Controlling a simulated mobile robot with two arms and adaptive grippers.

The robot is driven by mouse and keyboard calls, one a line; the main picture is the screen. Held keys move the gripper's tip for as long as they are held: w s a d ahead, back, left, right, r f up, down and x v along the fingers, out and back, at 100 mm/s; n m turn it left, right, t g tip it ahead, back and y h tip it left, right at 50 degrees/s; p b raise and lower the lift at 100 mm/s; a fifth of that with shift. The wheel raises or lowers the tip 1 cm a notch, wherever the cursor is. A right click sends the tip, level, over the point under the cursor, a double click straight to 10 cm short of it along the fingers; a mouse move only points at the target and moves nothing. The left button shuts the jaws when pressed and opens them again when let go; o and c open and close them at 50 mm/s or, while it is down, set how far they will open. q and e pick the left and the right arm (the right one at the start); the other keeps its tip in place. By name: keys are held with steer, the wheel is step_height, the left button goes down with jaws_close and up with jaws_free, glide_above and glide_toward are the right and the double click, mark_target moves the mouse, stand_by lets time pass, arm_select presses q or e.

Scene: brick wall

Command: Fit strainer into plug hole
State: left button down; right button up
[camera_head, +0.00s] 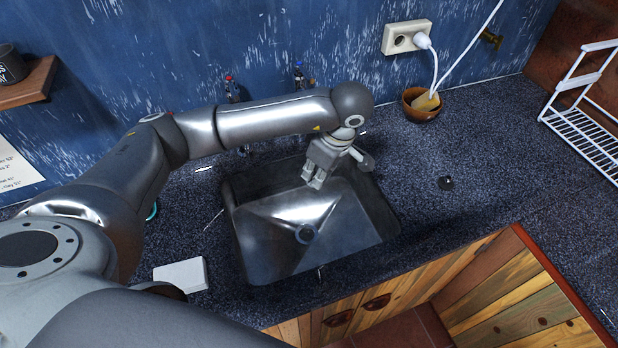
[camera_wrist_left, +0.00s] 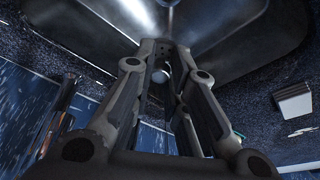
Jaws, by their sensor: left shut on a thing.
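The steel sink (camera_head: 265,250) is set in the dark speckled counter, and its round plug hole (camera_head: 306,233) is open to view in the middle of the basin floor. My left gripper (camera_head: 312,182) reaches down over the back of the basin, behind the plug hole. Its fingers are shut on a small grey thing, which I take to be the strainer (camera_wrist_left: 161,73); it shows between the fingers in the left wrist view, mostly hidden by them. The plug hole (camera_wrist_left: 168,3) is at the top edge of that view. My right gripper is not in view.
A small dark round thing (camera_head: 446,183) lies on the counter right of the sink. A brown bowl (camera_head: 421,104) and a white wire rack (camera_head: 588,125) stand further right. A white block (camera_head: 181,275) lies left of the sink. Taps (camera_head: 300,77) are at the back wall.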

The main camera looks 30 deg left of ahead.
mark_target(310, 181)
arm_select(q)
steer(key=f+n, duration=0.1)
steer(key=n, duration=0.1)
steer(key=a+f+n+g+p, duration=0.1)
steer(key=f+n, duration=0.1)
steer(key=n, duration=0.1)
steer(key=f+n, duration=0.1)
steer(key=n, duration=0.1)
steer(key=shift+a+f+g+p, duration=0.3)
steer(key=shift+a+g+p, duration=0.1)
steer(key=shift+s+a+f+n+h, duration=0.1)
steer(key=shift+a+f+n+h, duration=0.15)
steer(key=shift+f+n, duration=0.6)
steer(key=shift+d+f+b, duration=0.1)
steer(key=shift+f+b, duration=6.85)
steer(key=shift+f, duration=2.35)
steer(key=shift+f, duration=0.15)
steer(key=shift+f+b, duration=0.65)
steer(key=shift+b, duration=0.25)
